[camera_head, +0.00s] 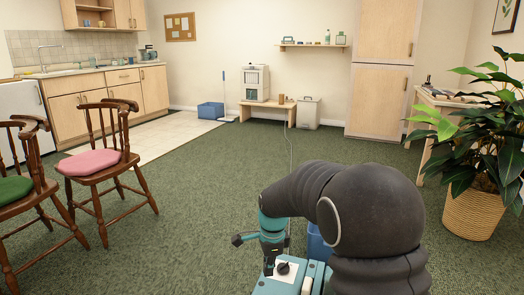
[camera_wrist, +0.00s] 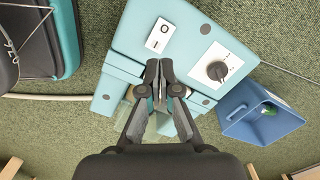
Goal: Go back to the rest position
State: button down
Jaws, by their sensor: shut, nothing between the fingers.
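My gripper (camera_wrist: 158,72) is shut and empty, its dark fingertips together over a teal box. The teal box (camera_wrist: 195,30) carries a white plate with a black knob (camera_wrist: 217,70) and a smaller white plate (camera_wrist: 159,34) with dark marks. In the wrist view the fingertips overlap the box, left of the knob; I cannot tell whether they touch it. In the head view the teal box (camera_head: 313,268) stands low in front of me, partly hidden by my arm. My arm is bent forward and down toward it.
A blue bin (camera_wrist: 262,108) stands right beside the teal box. A cable (camera_head: 291,155) runs over the green carpet toward a low bench (camera_head: 247,110). Chairs with pink (camera_head: 90,162) and green cushions are at left, a potted plant (camera_head: 474,213) at right. The middle carpet is clear.

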jog(key=s+d+r+n+t, duration=0.2)
jog(key=s+d+r+n, duration=0.2)
jog(key=s, duration=0.5)
jog(key=s+d+r+n+t+p, duration=0.1)
jog(key=s+d+r+n, duration=0.4)
jog(key=s, duration=0.4)
jog(key=s+d+r+n+t, duration=0.2)
jog(key=s+d+r+n, duration=0.2)
jog(key=s+r+n, duration=0.2)
jog(key=s+r, duration=0.2)
jog(key=s, duration=0.2)
jog(key=shift+d+t+h+p, duration=0.3)
jog(key=shift+d+p, duration=0.05)
jog(key=shift+p, duration=0.05)
